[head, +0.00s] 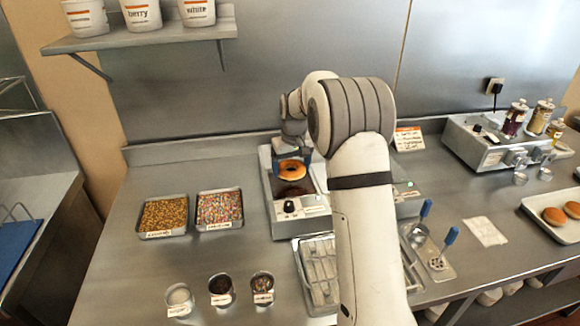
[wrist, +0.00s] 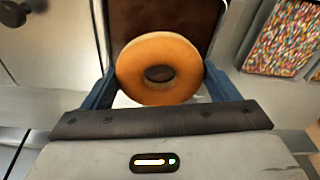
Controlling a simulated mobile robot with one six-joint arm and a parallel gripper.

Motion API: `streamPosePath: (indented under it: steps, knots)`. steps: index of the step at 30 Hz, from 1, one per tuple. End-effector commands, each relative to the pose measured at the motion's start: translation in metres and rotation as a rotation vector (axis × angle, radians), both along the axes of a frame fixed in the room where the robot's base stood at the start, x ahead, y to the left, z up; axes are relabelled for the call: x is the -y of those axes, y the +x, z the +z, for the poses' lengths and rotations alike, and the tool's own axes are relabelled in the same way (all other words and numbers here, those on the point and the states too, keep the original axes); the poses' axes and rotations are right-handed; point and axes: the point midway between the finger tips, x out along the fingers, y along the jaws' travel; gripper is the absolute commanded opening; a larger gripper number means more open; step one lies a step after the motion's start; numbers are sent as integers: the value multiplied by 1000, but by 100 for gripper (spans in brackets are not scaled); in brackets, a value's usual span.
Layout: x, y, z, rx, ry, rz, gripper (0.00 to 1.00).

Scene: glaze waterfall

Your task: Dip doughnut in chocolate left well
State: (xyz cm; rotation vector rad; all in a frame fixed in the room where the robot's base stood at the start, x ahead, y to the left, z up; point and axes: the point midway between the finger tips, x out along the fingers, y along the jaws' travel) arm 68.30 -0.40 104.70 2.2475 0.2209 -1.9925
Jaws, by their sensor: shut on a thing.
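The doughnut (head: 292,170) is a plain golden ring, held in my gripper (head: 292,160). In the wrist view the doughnut (wrist: 158,69) sits between the two blue fingers of my gripper (wrist: 158,82), which touch its left and right sides. The left well (head: 290,188) holds dark brown chocolate and lies below the doughnut in the head view. The chocolate also shows behind the doughnut in the wrist view (wrist: 165,20). I cannot tell how high the doughnut is above the chocolate. My arm hides most of the right side of the warmer.
Trays of brown bits (head: 164,215) and coloured sprinkles (head: 219,208) lie left of the warmer (head: 302,224). Several small cups (head: 221,289) stand in front of them. A wire-rack tray (head: 318,268) is in front of the warmer. A tray of doughnuts (head: 545,227) is at far right.

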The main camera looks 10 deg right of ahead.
Motion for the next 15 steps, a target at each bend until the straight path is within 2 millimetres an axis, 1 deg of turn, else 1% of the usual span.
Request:
streamPosePath:
  steps: [15]
  knots:
    - [0, 0, 39, 1, 0, 0, 59]
